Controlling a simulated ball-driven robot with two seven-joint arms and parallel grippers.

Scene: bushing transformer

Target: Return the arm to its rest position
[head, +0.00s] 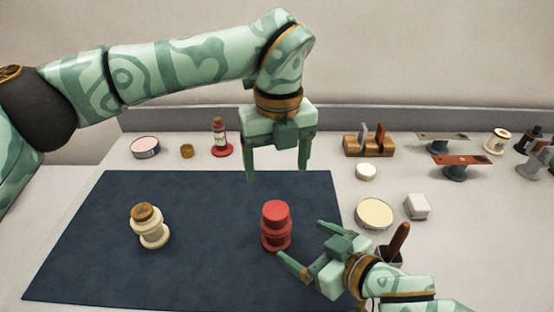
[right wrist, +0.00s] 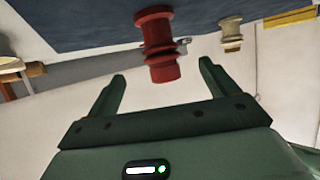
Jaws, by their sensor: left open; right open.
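My left gripper (head: 278,172) is open and empty, pointing down above the back of the dark blue mat (head: 200,270). My right gripper (head: 300,247) is open, low at the front right of the mat, with its fingers toward the red bushing. The red bushing (head: 276,226) stands upright on the mat, just beyond the right fingertips. It also shows in the right wrist view (right wrist: 158,45), past the open fingers (right wrist: 163,85) and not between them. A cream bushing with a brown top (head: 150,226) stands on the left of the mat.
A round cream tin (head: 374,214), a white block (head: 417,207) and a dark holder with a brown handle (head: 398,240) stand right of the mat. A red-based bottle (head: 220,138), a wooden rack (head: 368,144) and a balance-like stand (head: 458,164) line the back. The mat's middle is clear.

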